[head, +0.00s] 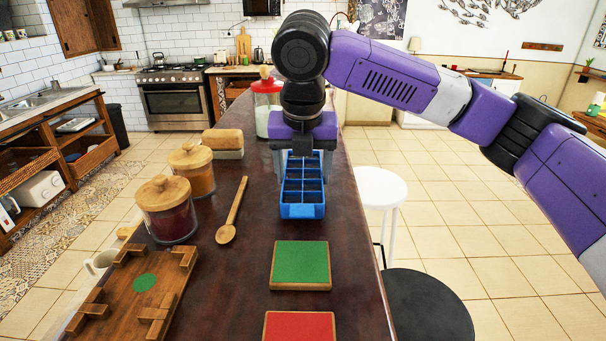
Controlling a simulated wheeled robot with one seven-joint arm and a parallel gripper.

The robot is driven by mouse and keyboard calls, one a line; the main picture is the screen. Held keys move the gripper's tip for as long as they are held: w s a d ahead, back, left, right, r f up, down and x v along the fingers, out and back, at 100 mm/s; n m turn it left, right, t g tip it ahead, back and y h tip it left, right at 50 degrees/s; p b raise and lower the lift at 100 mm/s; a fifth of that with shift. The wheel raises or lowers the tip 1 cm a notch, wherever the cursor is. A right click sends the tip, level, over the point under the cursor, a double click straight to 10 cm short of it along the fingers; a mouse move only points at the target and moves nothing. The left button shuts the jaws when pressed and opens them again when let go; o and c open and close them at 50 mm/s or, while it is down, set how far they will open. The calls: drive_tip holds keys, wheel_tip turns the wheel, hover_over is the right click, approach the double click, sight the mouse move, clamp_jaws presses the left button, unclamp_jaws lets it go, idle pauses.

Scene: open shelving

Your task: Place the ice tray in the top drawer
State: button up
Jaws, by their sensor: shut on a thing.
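A blue ice tray (302,211) with square compartments is on or just above the dark wooden counter, in the middle of the head view. My gripper (303,158) points down over the tray's far part and is shut on it. The fingertips are partly hidden by the gripper body and the tray. I cannot tell whether the tray is lifted off the counter. No top drawer can be made out clearly.
A green square (300,264) and a red square (299,326) lie nearer on the counter. A wooden spoon (232,212), lidded jars (167,209) (192,170) and a wooden tray (133,300) stand left. A white stool (380,188) and black stool (428,306) flank the right edge.

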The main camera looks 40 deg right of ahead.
drive_tip(key=shift+f, duration=0.55)
drive_tip(key=shift+f, duration=0.1)
drive_tip(key=o, duration=1.9)
